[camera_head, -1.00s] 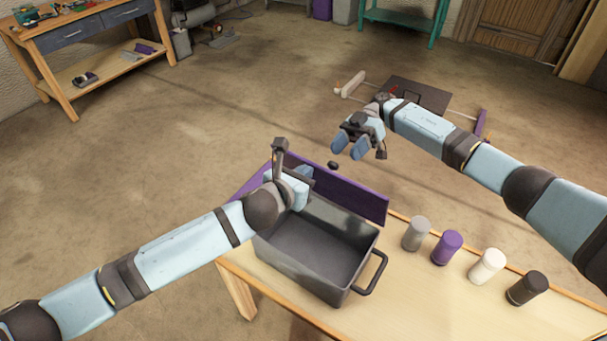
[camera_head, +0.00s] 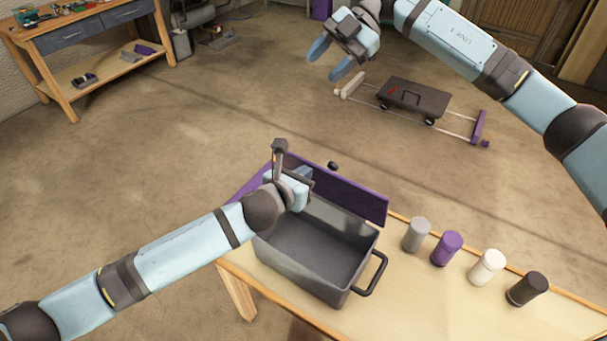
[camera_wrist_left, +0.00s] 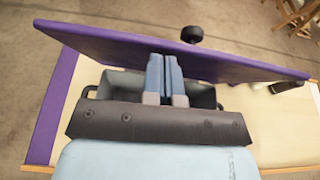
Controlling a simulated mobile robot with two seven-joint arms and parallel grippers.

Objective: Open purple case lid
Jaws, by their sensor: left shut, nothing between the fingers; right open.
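The grey case (camera_head: 318,262) stands on the wooden table, its box open and empty as far as I can see. Its purple lid (camera_head: 345,196) stands raised along the far side of the box. In the left wrist view the purple lid (camera_wrist_left: 110,46) crosses the picture beyond my fingers. My left gripper (camera_head: 303,174) is shut and empty at the lid's inner side, over the box; its closed blue fingers (camera_wrist_left: 165,75) show in the wrist view. I cannot tell whether they touch the lid. My right gripper (camera_head: 331,58) is open and empty, high above the floor, away from the case.
A grey cylinder (camera_head: 416,234), a purple one (camera_head: 446,248), a white one (camera_head: 487,267) and a black one (camera_head: 527,289) stand right of the case. A dark wheeled cart (camera_head: 415,97) is on the floor beyond. A workbench (camera_head: 85,45) stands far left.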

